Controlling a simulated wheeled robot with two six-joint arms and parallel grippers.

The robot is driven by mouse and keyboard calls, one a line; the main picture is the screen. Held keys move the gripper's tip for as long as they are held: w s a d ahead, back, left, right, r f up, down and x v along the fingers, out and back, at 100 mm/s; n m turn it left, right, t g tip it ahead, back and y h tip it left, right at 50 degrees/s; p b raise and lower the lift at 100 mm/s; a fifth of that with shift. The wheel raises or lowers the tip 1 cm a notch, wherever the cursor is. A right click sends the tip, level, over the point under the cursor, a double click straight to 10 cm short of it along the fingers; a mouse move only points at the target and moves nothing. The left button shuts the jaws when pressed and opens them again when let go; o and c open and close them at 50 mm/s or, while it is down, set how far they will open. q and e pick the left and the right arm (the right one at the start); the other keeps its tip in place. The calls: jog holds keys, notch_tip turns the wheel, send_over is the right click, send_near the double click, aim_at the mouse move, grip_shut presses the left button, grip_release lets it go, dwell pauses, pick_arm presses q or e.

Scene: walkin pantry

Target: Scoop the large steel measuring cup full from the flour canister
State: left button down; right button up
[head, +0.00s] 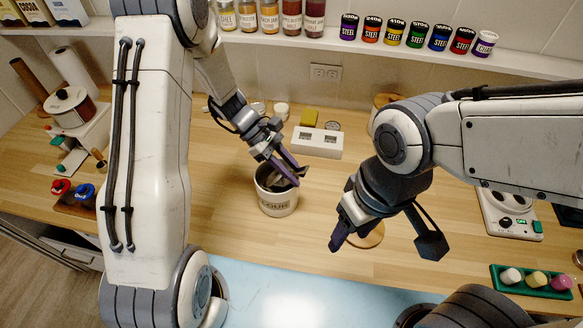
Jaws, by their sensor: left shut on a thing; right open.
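The flour canister (277,205), cream with a FLOUR label, stands upright on the wooden counter near the middle, its mouth open. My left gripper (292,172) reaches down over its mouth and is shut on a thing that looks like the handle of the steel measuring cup. The cup is mostly hidden by the fingers and canister rim, so I cannot tell how full it is. My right gripper (345,232) is open and empty to the right of the canister, above the counter.
A round wooden lid (370,236) lies under my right gripper. A white box (316,143) with two windows stands behind the canister. A scale (512,224) and a green tray (536,281) are at right. Jars and cans line the shelf above.

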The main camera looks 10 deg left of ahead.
aim_at(303, 169)
pick_arm(q)
jog(key=shift+d+f, duration=0.1)
jog(key=shift+d, duration=0.05)
dwell(0.4)
jog(key=shift+r+p, duration=2.2)
jog(key=shift+r, duration=0.25)
jog(key=shift+y, duration=0.3)
jog(key=shift+r+p, duration=0.15)
jog(key=shift+p, duration=0.15)
jog(key=shift+s+d+r+t+y+p, duration=0.1)
jog(key=shift+d+t+y+p, duration=0.1)
jog(key=shift+y+p, duration=0.4)
jog(key=shift+s+d+r+t+y+p, duration=0.1)
jog(key=shift+d+t+y+p, duration=0.1)
jog(key=shift+y+p, duration=0.4)
